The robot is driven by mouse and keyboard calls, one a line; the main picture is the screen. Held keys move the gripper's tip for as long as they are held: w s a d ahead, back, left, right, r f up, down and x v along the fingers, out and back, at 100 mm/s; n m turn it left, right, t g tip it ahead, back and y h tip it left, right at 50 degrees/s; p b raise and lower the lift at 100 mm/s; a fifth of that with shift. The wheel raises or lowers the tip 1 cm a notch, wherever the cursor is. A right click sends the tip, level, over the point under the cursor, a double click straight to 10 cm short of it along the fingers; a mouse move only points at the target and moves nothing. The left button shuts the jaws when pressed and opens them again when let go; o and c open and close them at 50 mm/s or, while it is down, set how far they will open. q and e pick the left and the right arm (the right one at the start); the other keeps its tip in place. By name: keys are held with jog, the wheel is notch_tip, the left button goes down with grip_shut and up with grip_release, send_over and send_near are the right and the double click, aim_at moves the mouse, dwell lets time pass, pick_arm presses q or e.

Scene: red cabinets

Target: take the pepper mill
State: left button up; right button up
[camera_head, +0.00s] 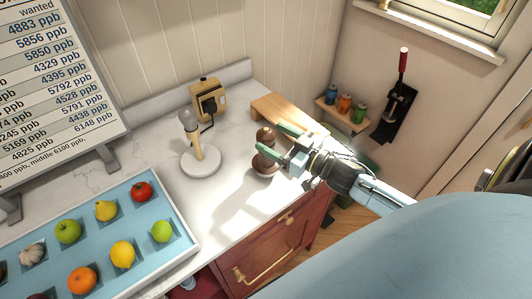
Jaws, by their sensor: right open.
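The pepper mill (265,135) is dark brown with a rounded top and a wider lower part. It stands on the white marble counter near its right front edge, and part of it is hidden behind my right gripper. My right gripper (273,141) comes in from the right with its green fingers open. Its fingertips overlap the mill in the picture, one beside the top and one across the middle. I cannot tell whether they touch it. My left gripper is not in view.
A lamp-like stand with a round white base (201,163) is left of the mill. A blue fruit tray (170,208) fills the front left. A jar shelf (342,117) is at right.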

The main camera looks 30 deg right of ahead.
aim_at(258, 130)
jog(key=p+x, duration=0.1)
jog(key=x, duration=0.4)
jog(key=shift+a+r, duration=0.15)
grip_shut()
dwell(0.4)
